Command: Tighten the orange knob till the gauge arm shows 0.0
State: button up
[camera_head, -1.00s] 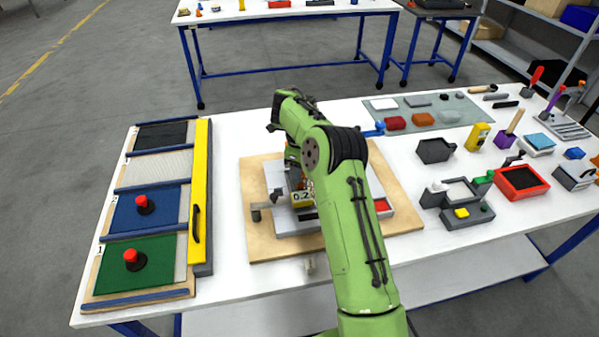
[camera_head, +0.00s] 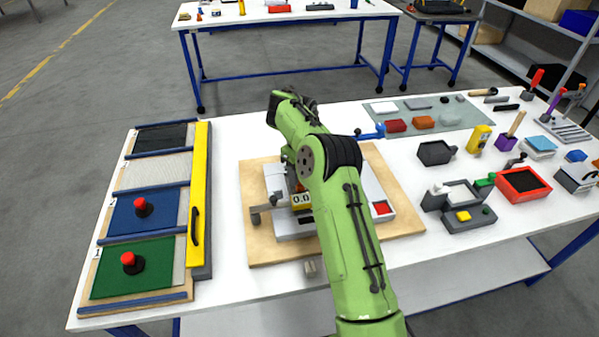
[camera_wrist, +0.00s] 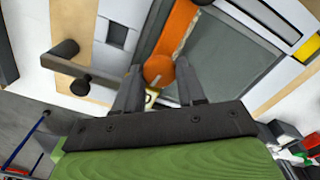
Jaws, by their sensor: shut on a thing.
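The orange knob (camera_wrist: 159,69) sits between the two fingertips of my gripper (camera_wrist: 160,78) in the wrist view. My gripper is shut on the knob. In the head view my arm hides the knob and the fingertips. In the wrist view only a sliver of the label (camera_wrist: 150,98) shows, behind the gripper. The knob's grey and white fixture (camera_head: 275,178) lies on a wooden board (camera_head: 258,248).
A grey crank handle (camera_head: 262,208) sticks out at the fixture's left, and it shows in the wrist view (camera_wrist: 75,68). A panel with a yellow bar (camera_head: 200,195) stands to the left. Several tools and a red tray (camera_head: 523,184) stand at the right.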

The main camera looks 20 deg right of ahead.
jog(key=shift+r, duration=0.1)
jog(key=o, duration=1.1)
jog(key=shift+c, duration=0.2)
notch_tip(320, 180, up, 16)
jog(key=p, duration=0.7)
jog(key=shift+f, duration=0.2)
